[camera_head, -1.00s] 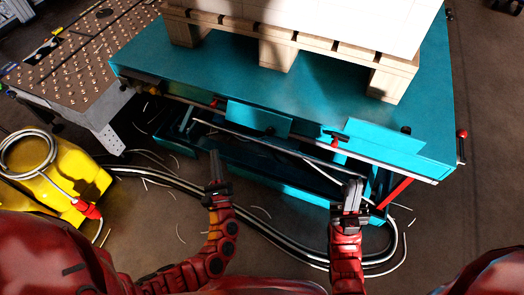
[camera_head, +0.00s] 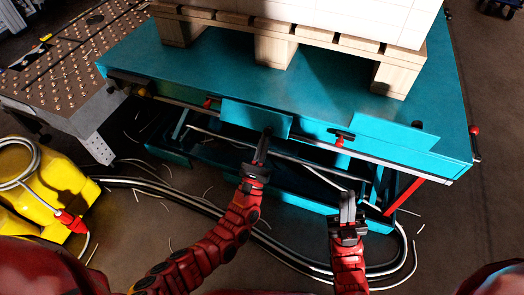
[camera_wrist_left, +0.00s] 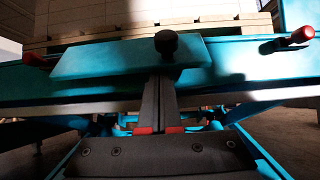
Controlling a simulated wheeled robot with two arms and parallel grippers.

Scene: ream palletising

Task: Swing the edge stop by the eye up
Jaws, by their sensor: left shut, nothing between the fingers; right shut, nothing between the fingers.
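Two teal stop plates sit along the front edge of the teal lift table (camera_head: 200,72). The left plate (camera_head: 240,113) hangs over the front rail; the right plate (camera_head: 390,130) shows above the rail. I cannot make out the eye. My left gripper (camera_head: 263,142) is shut and empty, its tips just below the black knob on the left plate. In the left wrist view, the shut fingers (camera_wrist_left: 158,88) point at that plate (camera_wrist_left: 110,60), under the black knob (camera_wrist_left: 165,42). Whether they touch is unclear. My right gripper (camera_head: 347,200) is shut and empty, in front of the table, below the rail.
A wooden pallet (camera_head: 275,50) with a white load (camera_head: 330,15) stands on the table. Red-handled latches (camera_head: 340,140) sit along the rail. A yellow unit (camera_head: 55,185), thick cables (camera_head: 190,200) and a studded table (camera_head: 60,65) are at the left.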

